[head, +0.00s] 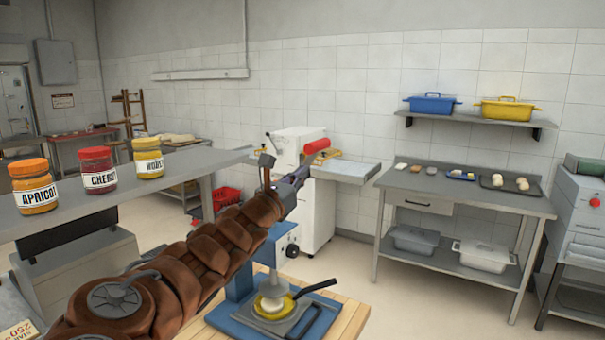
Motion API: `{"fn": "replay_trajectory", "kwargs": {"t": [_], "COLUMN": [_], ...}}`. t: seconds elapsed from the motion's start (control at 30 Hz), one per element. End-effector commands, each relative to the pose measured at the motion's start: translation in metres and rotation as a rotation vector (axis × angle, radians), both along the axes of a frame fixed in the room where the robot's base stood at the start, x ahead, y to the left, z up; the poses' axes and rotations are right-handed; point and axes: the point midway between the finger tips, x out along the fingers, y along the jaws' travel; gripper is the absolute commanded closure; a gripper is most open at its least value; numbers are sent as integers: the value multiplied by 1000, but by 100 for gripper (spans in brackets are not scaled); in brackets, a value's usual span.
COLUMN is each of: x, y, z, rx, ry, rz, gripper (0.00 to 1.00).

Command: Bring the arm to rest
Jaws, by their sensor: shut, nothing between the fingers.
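My arm (205,257), in segmented brown covering, reaches from the lower left up to the middle of the head view. My gripper (299,173) is at its far end, small and partly hidden by the arm's last links. It is shut and empty, raised in front of the white machine. The arm passes in front of a blue press (281,246) and hides part of it.
Apricot (38,197), cherry (99,180) and yellow (149,166) jars stand on a grey shelf left of my arm. The press stands on a wooden table (347,320) below. A steel table (440,192) with trays is at the right. Open floor lies between.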

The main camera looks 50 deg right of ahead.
Motion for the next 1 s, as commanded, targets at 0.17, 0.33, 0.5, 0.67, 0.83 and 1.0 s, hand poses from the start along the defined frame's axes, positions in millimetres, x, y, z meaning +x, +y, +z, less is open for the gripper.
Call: {"fn": "replay_trajectory", "kwargs": {"t": [0.17,0.33,0.5,0.67,0.83,1.0], "x": [-1,-1,-1,-12,-57,-103], "y": [-3,-1,-1,3,16,39], "z": [-1,-1,-1,1,-9,-57], "rx": [2,1,2,28,145,344], "ry": [1,2,0,-95,-447,-850], "rz": [-3,-2,-3,-6,-48,-151], "gripper": [100,100,100,100,100,100]}}
